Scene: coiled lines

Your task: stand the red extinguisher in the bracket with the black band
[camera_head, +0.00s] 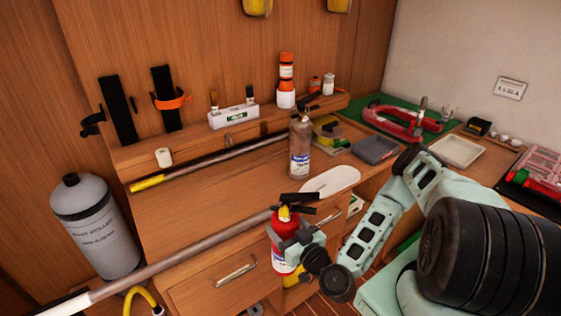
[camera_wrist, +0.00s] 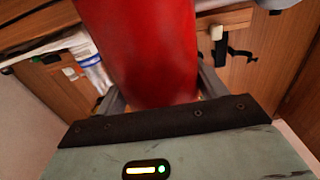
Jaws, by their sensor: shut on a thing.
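The red extinguisher (camera_head: 284,226) is upright, with a black handle on top and a white label low on its body. My gripper (camera_head: 298,243) is shut on its body and holds it in front of the bench drawers. In the wrist view the red body (camera_wrist: 140,45) fills the space between the fingers; its top and base are out of that view. The bracket with the black band (camera_head: 92,124) is a black backplate (camera_head: 118,110) on the wood wall at the left, and it is empty. To its right is another empty bracket (camera_head: 166,100) with an orange band.
A tan bottle (camera_head: 299,150) stands on the bench. A long pole (camera_head: 180,252) crosses in front of the bench. A yellow-ended rod (camera_head: 215,160) lies along the back. A grey cylinder (camera_head: 95,225) stands below the brackets. The left bench top is mostly clear.

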